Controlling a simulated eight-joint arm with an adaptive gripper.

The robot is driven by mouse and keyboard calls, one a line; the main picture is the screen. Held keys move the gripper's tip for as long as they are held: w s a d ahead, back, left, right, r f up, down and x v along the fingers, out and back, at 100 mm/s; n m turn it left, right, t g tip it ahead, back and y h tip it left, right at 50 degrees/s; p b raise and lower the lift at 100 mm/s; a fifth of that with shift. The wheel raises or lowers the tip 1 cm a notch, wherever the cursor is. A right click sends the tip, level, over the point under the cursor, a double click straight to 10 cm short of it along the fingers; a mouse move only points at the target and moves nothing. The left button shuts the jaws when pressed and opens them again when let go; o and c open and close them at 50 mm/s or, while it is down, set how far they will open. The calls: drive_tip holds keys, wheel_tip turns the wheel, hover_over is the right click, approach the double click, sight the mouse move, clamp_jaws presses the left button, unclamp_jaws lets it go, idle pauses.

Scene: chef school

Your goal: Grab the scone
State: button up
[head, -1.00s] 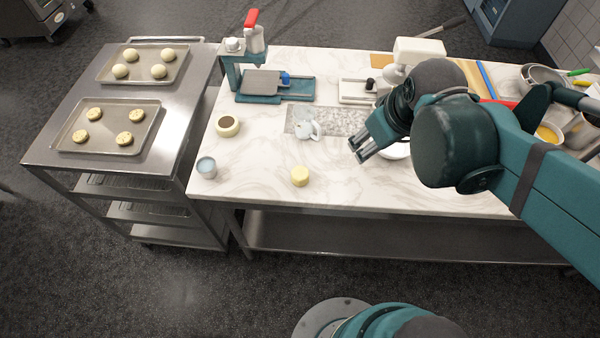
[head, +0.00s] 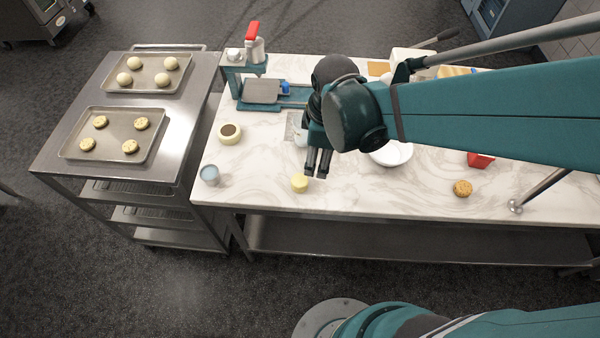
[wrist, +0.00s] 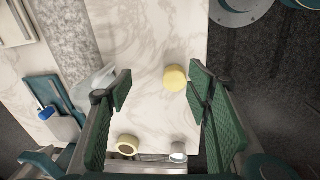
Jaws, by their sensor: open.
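A small pale yellow round piece (head: 299,183), apparently a plain scone, sits near the front edge of the marble counter. My gripper (head: 317,174) is open and empty, just right of this piece in the head view, with its fingers pointing down. In the wrist view the yellow piece (wrist: 175,78) appears between the two spread fingers of my gripper (wrist: 160,88), nearer the right finger. A browner, speckled round piece (head: 462,188), also scone-like, lies farther right on the counter.
Left of the gripper stand a blue-grey cup (head: 210,175) and a cream round pot (head: 229,133). A white bowl (head: 391,153) and a red container (head: 480,160) are to the right. Two trays of round pieces (head: 160,148) (head: 187,70) rest on a steel cart.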

sight(300, 179)
drive_tip(key=a+n, duration=0.1)
drive_tip(key=a+f+n, duration=0.1)
drive_tip(key=a+f+n+p, duration=0.1)
drive_tip(key=a, duration=0.1)
drive_tip(key=shift+s+f+g, duration=0.2)
drive_tip(key=shift+s+g, duration=0.2)
drive_tip(key=shift+s+a+f+n+h, duration=0.3)
drive_tip(key=shift+a+f+n, duration=0.2)
drive_tip(key=shift+a, duration=0.1)
drive_tip(key=shift+f, duration=1.25)
drive_tip(key=shift+f, duration=2.6)
drive_tip(key=c, duration=1)
